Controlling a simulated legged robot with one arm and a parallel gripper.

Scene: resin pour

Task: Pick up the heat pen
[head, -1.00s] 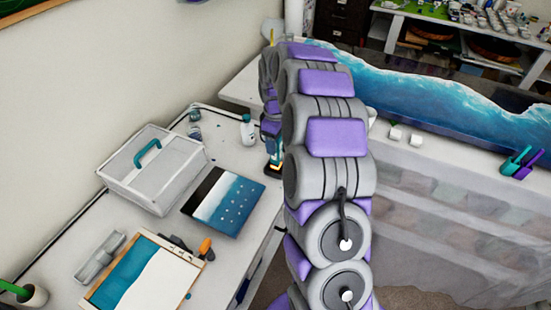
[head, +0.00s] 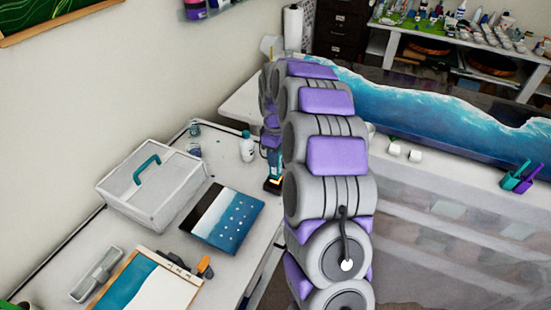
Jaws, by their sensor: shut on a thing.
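My purple and grey arm rises through the middle of the head view and bends down at its far end. My gripper does not show; the arm's own links hide it, so I cannot see what it holds. No heat pen can be identified with certainty. An orange and black tool (head: 206,267) lies at the right edge of a clipboard-like board (head: 186,272) on the left table. A teal and black upright object (head: 273,182) shows just left of the arm, partly covered by it; I cannot tell what it is.
The white table (head: 237,176) holds a lidded white box (head: 150,195) with a teal handle, a blue wave panel (head: 228,218), a bottle (head: 247,147) and a clear case (head: 97,274).

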